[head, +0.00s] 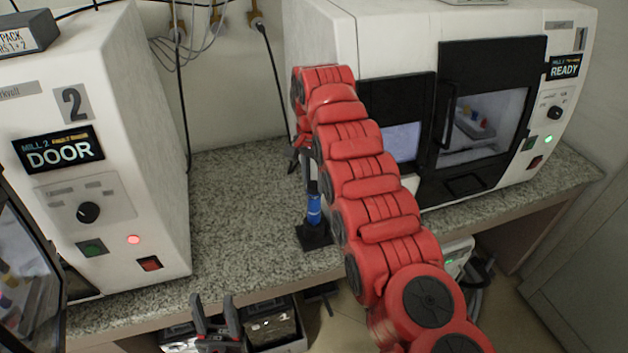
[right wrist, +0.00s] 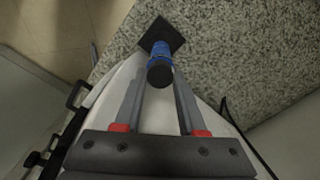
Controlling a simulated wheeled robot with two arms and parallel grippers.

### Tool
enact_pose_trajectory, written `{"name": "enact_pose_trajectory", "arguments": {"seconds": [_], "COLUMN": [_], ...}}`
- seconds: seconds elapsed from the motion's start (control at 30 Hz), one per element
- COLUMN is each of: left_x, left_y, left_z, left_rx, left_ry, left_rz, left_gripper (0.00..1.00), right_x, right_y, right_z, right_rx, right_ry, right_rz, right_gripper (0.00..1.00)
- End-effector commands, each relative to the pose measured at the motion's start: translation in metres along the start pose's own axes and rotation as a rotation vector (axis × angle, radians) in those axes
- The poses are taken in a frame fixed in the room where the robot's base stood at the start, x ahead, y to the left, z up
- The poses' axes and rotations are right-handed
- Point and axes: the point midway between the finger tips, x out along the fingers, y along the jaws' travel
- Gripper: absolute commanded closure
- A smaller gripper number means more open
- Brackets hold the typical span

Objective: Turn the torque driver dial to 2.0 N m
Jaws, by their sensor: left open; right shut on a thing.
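The torque driver (head: 314,209) has a blue body and stands upright in a black square base (head: 314,236) on the speckled counter, between the two mills. In the right wrist view the driver (right wrist: 160,55) is seen end-on, with a dark round end facing the camera. My right gripper (head: 308,178) reaches it from above, partly hidden by my red arm. In its wrist view my right gripper (right wrist: 160,78) has a finger on each side of the dark end and is shut on it. The dial's scale cannot be read. My left gripper (head: 214,309) is open and empty, low by the counter's front edge.
Mill 2 (head: 108,200) at left shows DOOR and a lit red lamp. Mill 1 (head: 375,40) at right shows READY. Cables (head: 266,60) hang on the back wall. Bins (head: 270,325) sit below the counter. The counter (head: 235,220) left of the driver is clear.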

Motion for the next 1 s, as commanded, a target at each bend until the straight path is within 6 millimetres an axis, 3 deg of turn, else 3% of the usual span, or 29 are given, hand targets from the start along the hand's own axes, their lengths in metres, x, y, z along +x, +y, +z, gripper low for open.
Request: {"name": "enact_pose_trajectory", "arguments": {"seconds": [0.63,0.67,0.7,0.8,1.0], "left_x": [-0.0002,-0.0003,-0.0002,-0.0003,-0.0003], "left_y": [0.0000,0.0000,0.0000,0.0000,0.0000], "left_z": [0.0000,0.0001,0.0000,0.0000,0.0000], "left_rx": [0.000,0.000,0.000,0.000,0.000], "left_ry": [0.000,0.000,0.000,0.000,0.000], "left_rz": [0.000,0.000,0.000,0.000,0.000], "left_gripper": [0.50,0.50,0.50,0.50,0.50], "right_x": [0.0000,0.0000,0.0000,0.0000,0.0000], "right_y": [0.0005,0.0005,0.0005,0.0004,0.0004], "right_z": [0.0001,0.0001,0.0000,0.0000,0.0000], "right_rx": [0.051,0.051,0.051,0.051,0.051], "right_ry": [-0.002,-0.002,-0.002,-0.002,-0.002], "right_rz": [0.001,0.001,0.001,0.001,0.001], "right_gripper": [1.00,0.57,0.50,0.32,0.29]}}
